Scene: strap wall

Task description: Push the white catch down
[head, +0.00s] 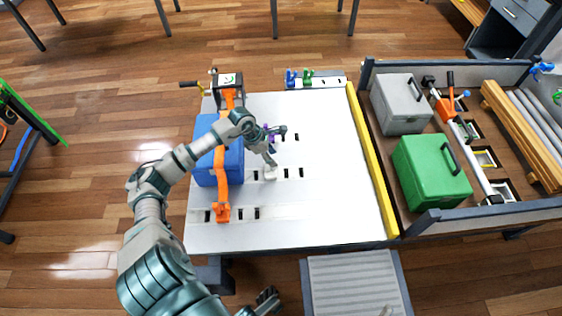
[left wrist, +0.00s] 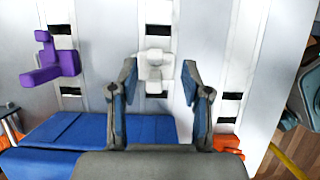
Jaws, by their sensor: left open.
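The white catch (left wrist: 155,68) sits on a slotted pale strip of the white board. In the head view the white catch (head: 270,174) shows beside the blue box, just below my left gripper (head: 276,147). My left gripper is open and empty. In the left wrist view the catch appears between the fingertips of my left gripper (left wrist: 159,76), apart from both; its depth relative to the tips is hard to tell. A dark gripper (head: 268,301), seemingly my right, shows partly at the bottom edge; its opening is unclear.
A purple catch (left wrist: 50,62) sits on the neighbouring strip. A blue box (head: 203,160) under an orange strap (head: 220,170) stands on the board (head: 340,170)'s left side. Blue and green catches (head: 291,78) are at the back. The board's right half is clear, up to a yellow edge (head: 372,160).

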